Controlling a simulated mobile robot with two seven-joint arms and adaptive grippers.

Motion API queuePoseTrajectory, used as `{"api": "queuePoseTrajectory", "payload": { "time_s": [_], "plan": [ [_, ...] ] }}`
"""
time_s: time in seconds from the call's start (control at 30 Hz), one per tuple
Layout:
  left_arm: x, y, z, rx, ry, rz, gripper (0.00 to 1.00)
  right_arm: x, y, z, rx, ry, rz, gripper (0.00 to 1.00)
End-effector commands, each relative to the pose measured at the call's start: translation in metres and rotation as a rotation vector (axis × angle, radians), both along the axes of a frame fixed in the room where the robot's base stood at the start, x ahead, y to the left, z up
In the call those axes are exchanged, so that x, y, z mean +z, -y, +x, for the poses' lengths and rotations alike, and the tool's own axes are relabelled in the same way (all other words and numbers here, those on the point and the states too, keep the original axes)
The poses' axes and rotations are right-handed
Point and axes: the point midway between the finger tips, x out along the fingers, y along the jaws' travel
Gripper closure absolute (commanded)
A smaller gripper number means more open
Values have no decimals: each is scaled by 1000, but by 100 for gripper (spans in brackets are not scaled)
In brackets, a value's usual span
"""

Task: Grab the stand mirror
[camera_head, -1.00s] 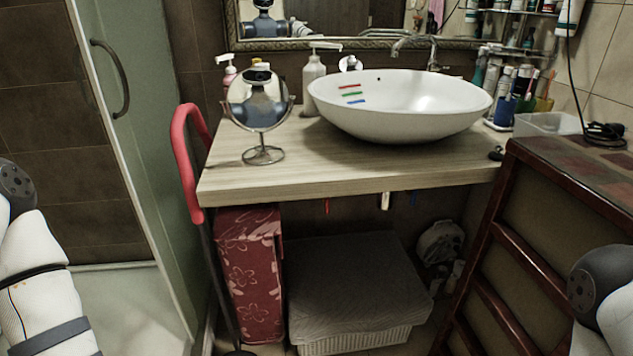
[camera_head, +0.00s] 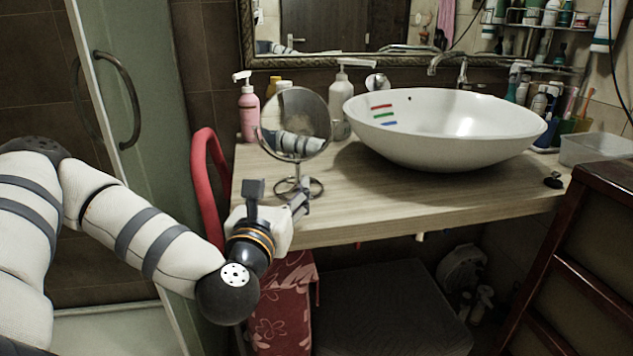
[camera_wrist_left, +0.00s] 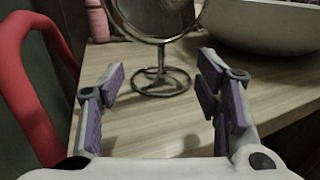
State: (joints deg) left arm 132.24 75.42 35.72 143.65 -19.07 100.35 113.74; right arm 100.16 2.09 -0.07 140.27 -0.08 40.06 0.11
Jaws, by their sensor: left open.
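The stand mirror (camera_head: 296,124) is a round mirror in a metal frame on a thin stem with a ring base. It stands upright on the wooden counter (camera_head: 375,195), near its left front part. My left gripper (camera_head: 278,190) is at the counter's front edge, just in front of the mirror's base. In the left wrist view the mirror (camera_wrist_left: 158,20) stands ahead, its stem and ring base showing between the two spread fingers (camera_wrist_left: 162,88). The fingers are open and empty, short of the stem. The mirror's top is cut off there. My right gripper is out of view.
A red curved handle (camera_head: 208,180) stands left of the counter, close to my left arm. A white basin (camera_head: 450,130) is right of the mirror. A pink bottle (camera_head: 248,110) and a white pump bottle (camera_head: 341,105) stand behind the mirror. Bare counter lies right of its base.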

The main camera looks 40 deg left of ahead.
Motion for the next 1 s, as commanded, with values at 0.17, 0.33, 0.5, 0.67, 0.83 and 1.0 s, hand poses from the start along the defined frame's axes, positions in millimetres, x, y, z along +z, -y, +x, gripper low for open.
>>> {"api": "queuePoseTrajectory", "payload": {
  "time_s": [0.17, 0.33, 0.5, 0.67, 0.83, 1.0],
  "plan": [
    [-15, -19, 30, 3, -15, 2, 42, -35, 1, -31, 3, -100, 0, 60],
    [-5, -30, 52, -2, -8, 4, 42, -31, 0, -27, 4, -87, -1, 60],
    [-8, -41, 80, -3, -9, 7, 42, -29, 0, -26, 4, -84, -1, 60],
    [-8, -52, 99, -3, -9, 5, 42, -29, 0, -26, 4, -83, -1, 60],
    [-9, -53, 101, -4, -10, 3, 42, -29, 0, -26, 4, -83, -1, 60],
    [-9, -53, 101, -4, -11, 4, 67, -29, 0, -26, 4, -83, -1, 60]
  ]
}}
